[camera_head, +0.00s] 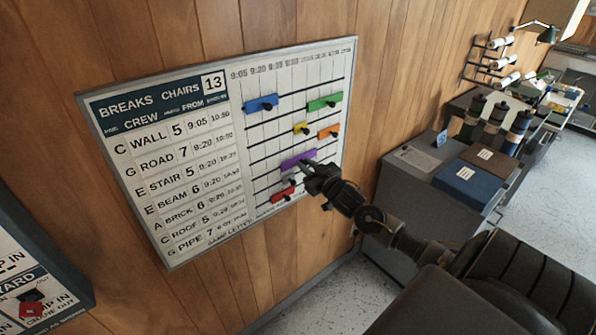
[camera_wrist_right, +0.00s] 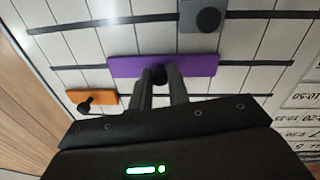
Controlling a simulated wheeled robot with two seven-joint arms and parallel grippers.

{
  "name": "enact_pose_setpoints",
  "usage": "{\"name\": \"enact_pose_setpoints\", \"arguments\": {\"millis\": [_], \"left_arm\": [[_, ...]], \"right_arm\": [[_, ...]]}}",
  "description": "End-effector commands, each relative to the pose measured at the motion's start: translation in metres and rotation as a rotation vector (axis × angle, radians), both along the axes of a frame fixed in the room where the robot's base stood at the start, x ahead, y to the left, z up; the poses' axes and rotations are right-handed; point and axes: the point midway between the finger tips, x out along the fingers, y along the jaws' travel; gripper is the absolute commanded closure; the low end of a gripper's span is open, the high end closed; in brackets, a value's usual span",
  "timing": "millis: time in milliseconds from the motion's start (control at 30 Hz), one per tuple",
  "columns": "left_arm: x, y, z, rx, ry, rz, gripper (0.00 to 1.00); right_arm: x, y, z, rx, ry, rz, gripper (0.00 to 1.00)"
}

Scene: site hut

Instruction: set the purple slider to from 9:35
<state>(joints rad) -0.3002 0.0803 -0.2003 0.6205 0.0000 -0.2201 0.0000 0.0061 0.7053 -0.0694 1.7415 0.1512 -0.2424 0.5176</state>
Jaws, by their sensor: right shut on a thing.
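The purple slider (camera_head: 297,158) sits on a black rail of the white wall chart (camera_head: 268,50), below the orange slider. It also shows in the right wrist view (camera_wrist_right: 205,64) as a flat purple bar with a round black knob. My right gripper (camera_head: 312,174) reaches the chart from the right. In the wrist view its two fingers (camera_wrist_right: 159,82) are closed about the knob, near the middle of the bar. The time labels above the grid are small, so I cannot tell which column the slider's left end meets. My left gripper is not in view.
Blue (camera_head: 261,103), green (camera_head: 324,102), yellow (camera_head: 302,128), orange (camera_head: 328,132) and red (camera_head: 283,195) sliders sit on other rails, with black knobs sticking out. A grey slider (camera_wrist_right: 201,16) is close to the purple one. A grey cabinet (camera_head: 420,178) stands right of the chart.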

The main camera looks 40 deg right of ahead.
Motion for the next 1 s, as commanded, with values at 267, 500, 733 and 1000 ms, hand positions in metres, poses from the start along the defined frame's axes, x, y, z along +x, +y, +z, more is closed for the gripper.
{"name": "enact_pose_setpoints", "arguments": {"millis": [267,500,733,1000], "left_arm": [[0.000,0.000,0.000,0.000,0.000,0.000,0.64],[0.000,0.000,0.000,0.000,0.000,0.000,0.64],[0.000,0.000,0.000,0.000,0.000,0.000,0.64],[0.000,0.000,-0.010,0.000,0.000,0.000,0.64]], "right_arm": [[0.000,-0.005,0.000,0.003,-0.001,0.001,1.00],[0.000,-0.005,0.000,0.002,0.000,0.001,0.61],[-0.001,-0.005,0.000,0.002,0.000,0.001,0.61],[-0.034,-0.001,-0.004,0.001,0.003,0.002,0.61]]}}
